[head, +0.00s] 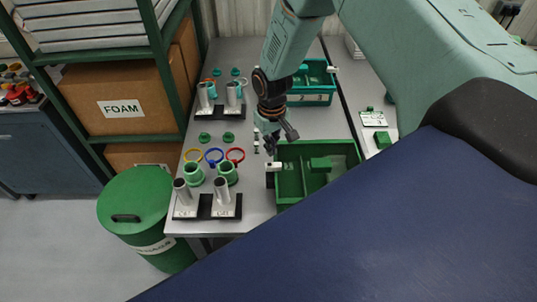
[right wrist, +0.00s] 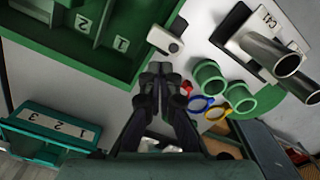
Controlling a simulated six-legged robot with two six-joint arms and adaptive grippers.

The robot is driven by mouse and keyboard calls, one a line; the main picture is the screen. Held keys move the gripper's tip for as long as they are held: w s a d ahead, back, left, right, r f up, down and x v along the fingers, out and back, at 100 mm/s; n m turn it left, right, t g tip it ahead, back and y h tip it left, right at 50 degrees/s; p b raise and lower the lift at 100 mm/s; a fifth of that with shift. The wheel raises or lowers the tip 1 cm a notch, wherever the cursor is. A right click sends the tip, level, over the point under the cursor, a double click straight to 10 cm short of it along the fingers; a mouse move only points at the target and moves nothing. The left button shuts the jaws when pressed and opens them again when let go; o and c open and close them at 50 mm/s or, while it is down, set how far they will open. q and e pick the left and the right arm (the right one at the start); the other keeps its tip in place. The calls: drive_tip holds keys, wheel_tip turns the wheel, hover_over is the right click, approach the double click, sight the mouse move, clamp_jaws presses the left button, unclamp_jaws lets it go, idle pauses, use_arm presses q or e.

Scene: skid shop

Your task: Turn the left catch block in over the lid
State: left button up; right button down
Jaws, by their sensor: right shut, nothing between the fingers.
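The left catch block (head: 275,167) is a small white block at the left wall of the large green box (head: 286,203). It sticks out to the left, away from the box. In the right wrist view the block (right wrist: 165,38) shows with a dark round spot at its end, and the green box (right wrist: 150,72) has compartments numbered 1 and 2. I cannot make out a separate lid on the box. My right gripper (head: 271,147) is shut and empty, just above and behind the block; its fingertips (right wrist: 160,70) look apart from it. My left gripper is not in view.
A teal box (head: 311,99) stands behind on the bench. Left of the green box are green cups (head: 194,175), coloured rings (head: 214,157) and a black rack with metal tubes (head: 206,213). A green drum (head: 140,205) stands beside the bench.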

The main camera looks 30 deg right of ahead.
wheel_tip(320, 180, up, 4)
drive_tip(key=p, duration=0.2)
drive_tip(key=shift+f+p, duration=0.15)
drive_tip(key=shift+p, duration=0.25)
drive_tip(key=shift+w+d+f, duration=0.1)
drive_tip(key=shift+w+f, duration=0.05)
drive_tip(key=s+a+f, duration=0.3)
drive_tip(key=s, duration=0.4)
drive_tip(key=s+a+f, duration=0.4)
drive_tip(key=s, duration=0.3)
drive_tip(key=s+a+r, duration=0.2)
drive_tip(key=s, duration=1.6)
wheel_tip(320, 180, down, 19)
drive_tip(key=b, duration=1.8)
drive_tip(key=shift+w+r+b, duration=0.15)
drive_tip(key=shift+w+b, duration=0.15)
drive_tip(key=shift+b, duration=0.1)
drive_tip(key=shift+d, duration=0.15)
